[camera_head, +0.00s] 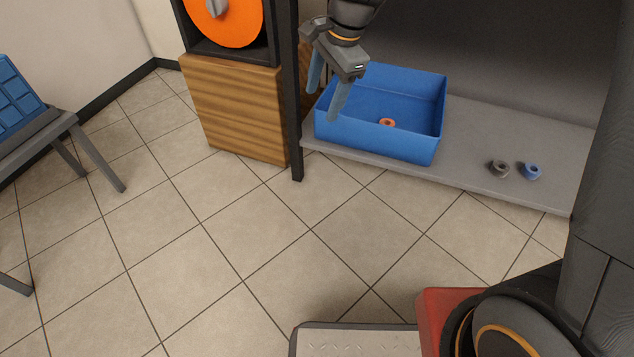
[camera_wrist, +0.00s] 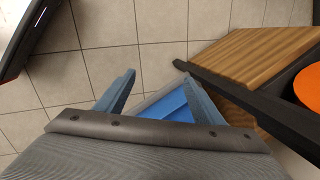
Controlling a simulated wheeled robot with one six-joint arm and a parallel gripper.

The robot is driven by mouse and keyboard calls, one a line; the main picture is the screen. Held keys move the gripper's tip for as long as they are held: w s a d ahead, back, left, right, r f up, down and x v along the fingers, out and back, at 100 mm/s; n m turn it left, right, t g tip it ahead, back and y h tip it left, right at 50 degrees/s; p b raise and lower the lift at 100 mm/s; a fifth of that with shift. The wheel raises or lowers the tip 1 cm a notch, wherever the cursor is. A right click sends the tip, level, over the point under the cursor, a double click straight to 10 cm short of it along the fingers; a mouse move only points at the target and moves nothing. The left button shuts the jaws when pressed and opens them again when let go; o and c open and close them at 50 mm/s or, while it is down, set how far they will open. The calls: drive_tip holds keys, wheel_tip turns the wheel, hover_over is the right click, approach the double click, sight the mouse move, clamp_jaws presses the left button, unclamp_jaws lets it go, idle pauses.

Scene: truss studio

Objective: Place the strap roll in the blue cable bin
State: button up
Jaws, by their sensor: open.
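The blue cable bin (camera_head: 390,144) stands on a low grey shelf and also shows between my fingers in the wrist view (camera_wrist: 172,106). A small orange-red roll (camera_head: 387,122) with a hole in it, which looks like the strap roll, lies on the bin's floor, apart from my gripper. My gripper (camera_head: 324,105) is open and empty, pointing down at the bin's left end. One finger overlaps the bin's near left wall in the head view; I cannot tell whether they touch. The roll is not visible in the wrist view.
A dark grey roll (camera_head: 499,169) and a blue roll (camera_head: 531,171) lie on the grey shelf (camera_head: 465,180), right of the bin. A black post (camera_head: 292,100) and a wooden cabinet (camera_head: 235,110) stand close left of my gripper.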

drive_tip(key=s+r+n, duration=0.2)
drive_tip(key=s+n, duration=0.6)
drive_tip(key=s, duration=0.6)
drive_tip(key=s+r+n+g, duration=0.1)
drive_tip(key=s+r+n, duration=0.1)
drive_tip(key=s+n, duration=0.7)
drive_tip(key=s, duration=0.6)
drive_tip(key=shift+r+n+g+h, duration=0.15)
drive_tip(key=shift+n+g+h, duration=0.15)
drive_tip(key=shift+h, duration=0.1)
drive_tip(key=shift+a, duration=0.1)
drive_tip(key=d+r+m+p, duration=0.3)
drive_tip(key=d+r+p, duration=0.7)
drive_tip(key=r+p, duration=0.3)
drive_tip(key=d+r+m+h+p, duration=0.1)
drive_tip(key=d+r+m+p, duration=0.2)
drive_tip(key=d+r+p, duration=0.7)
wheel_tip(320, 180, up, 3)
drive_tip(key=p, duration=0.9)
drive_tip(key=shift+s+d+r+h+p, duration=0.2)
drive_tip(key=shift+d+h+p, duration=0.1)
drive_tip(key=shift+p, duration=0.1)
